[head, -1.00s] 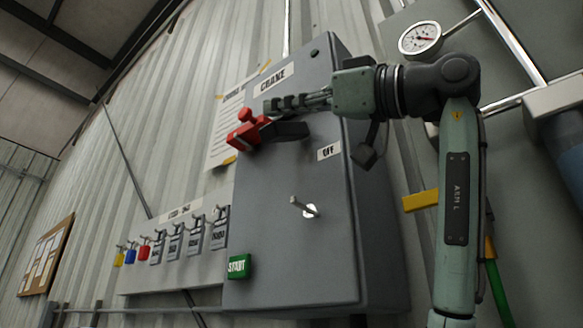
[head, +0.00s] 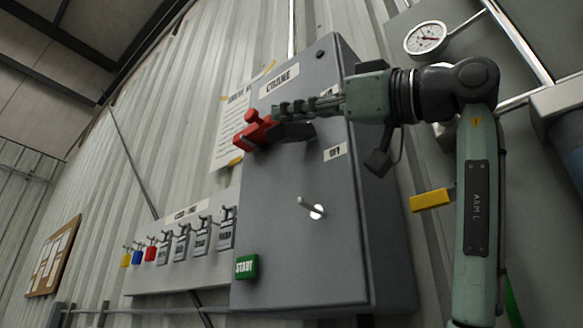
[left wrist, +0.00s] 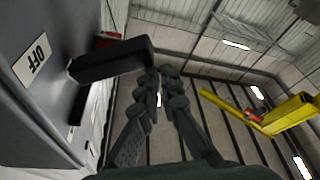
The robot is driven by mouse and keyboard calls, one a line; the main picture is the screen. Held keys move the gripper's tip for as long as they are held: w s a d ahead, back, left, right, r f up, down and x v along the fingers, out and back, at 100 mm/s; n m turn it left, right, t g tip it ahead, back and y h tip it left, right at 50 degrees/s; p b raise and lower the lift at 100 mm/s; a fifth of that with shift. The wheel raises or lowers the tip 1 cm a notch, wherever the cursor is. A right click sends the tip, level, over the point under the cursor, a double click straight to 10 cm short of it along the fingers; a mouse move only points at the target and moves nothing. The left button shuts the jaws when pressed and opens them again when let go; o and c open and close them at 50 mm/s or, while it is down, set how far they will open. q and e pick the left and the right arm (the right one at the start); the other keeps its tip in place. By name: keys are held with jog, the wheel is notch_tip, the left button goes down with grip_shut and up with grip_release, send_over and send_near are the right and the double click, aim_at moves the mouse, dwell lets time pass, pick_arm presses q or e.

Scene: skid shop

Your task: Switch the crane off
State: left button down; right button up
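The grey crane box (head: 270,245) hangs on the corrugated wall, with a CRANE label (head: 279,77) near its top. Its switch has a red body (head: 254,131) and a black lever (head: 297,131) that sticks out to the right. The OFF label (head: 335,152) is below and right of the lever. Another label above it is mostly hidden by my gripper. My left gripper (head: 275,110) lies just above the lever in the head view, fingers pointing left. In the left wrist view its fingertips (left wrist: 160,72) are together and empty, beside the lever (left wrist: 110,60). Contact is unclear. My right gripper is out of view.
A toggle (head: 311,207) and a green START button (head: 246,266) are lower on the box. A lockout board (head: 170,279) with several padlocks is left of it. A gauge (head: 425,38) and pipes are at upper right. A yellow bracket (left wrist: 290,115) shows in the wrist view.

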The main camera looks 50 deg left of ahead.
pick_arm(q)
jog(key=v, duration=1.1)
jog(key=shift+w+d, duration=0.15)
jog(key=shift+d, duration=0.05)
jog(key=shift+f, duration=0.1)
